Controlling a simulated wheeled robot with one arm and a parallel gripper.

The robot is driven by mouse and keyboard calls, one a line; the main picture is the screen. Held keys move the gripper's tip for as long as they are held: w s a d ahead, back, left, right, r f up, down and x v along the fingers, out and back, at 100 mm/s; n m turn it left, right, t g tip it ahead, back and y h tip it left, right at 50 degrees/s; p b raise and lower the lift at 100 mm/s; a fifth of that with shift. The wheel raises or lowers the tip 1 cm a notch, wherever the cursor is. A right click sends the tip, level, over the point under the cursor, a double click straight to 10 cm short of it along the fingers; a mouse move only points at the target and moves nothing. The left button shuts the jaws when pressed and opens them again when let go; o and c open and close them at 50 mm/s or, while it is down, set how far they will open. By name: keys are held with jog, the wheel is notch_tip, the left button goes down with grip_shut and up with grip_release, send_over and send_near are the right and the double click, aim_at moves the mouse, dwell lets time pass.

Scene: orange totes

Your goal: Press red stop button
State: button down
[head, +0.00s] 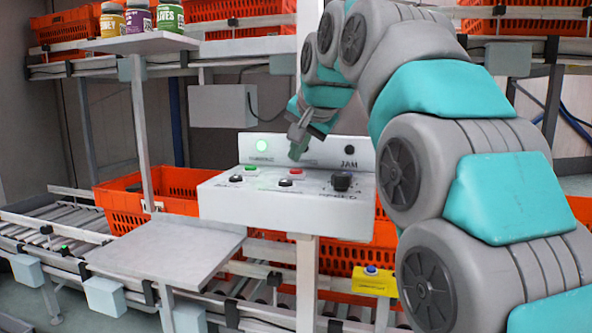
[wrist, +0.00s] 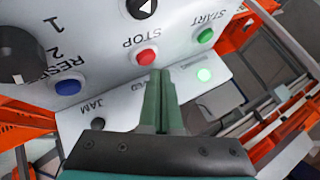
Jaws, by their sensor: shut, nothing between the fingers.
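The red stop button (head: 281,169) sits on the top face of a white control panel (head: 240,203). In the wrist view the red stop button (wrist: 146,57) lies beside the word STOP, just up and left of my fingertips. My gripper (head: 296,154) is shut and empty, pointing down above the panel, close to the red button. In the wrist view the green-grey fingers of my gripper (wrist: 162,75) are together. The button shows fully uncovered there. The frames do not clearly show the gap between fingertips and button.
The green START button (wrist: 205,36) is right of the red one, and a blue RESET button (wrist: 68,85) is left. A lit green lamp (head: 262,146) and a dark JAM lamp (wrist: 98,123) are on the back plate. A black knob (head: 341,181) stands at the panel's right.

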aim_at(297, 172)
jog(key=shift+f, duration=0.1)
dwell(0.5)
jog(key=shift+f, duration=0.3)
jog(key=shift+f+b, duration=0.4)
jog(key=shift+f, duration=0.1)
dwell(0.8)
jog(key=shift+r, duration=0.15)
jog(key=shift+r+p, duration=0.75)
notch_tip(297, 172, up, 2)
jog(key=shift+r+p, duration=0.25)
jog(key=shift+p, duration=0.8)
jog(key=shift+r+p, duration=0.55)
jog(key=shift+r, duration=0.75)
